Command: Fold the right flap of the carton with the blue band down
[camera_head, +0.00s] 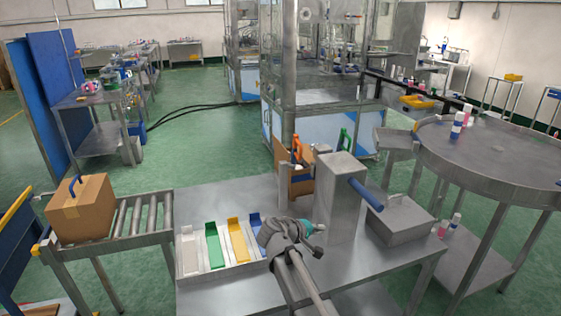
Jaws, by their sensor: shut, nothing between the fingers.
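A grey steel column (341,200) with a blue handle (366,195) stands right of my gripper. White, green (214,245), yellow (237,241) and blue trays lie to its left. A closed carton (80,212) sits on the roller conveyor (135,215). A round table (480,160) stands right.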

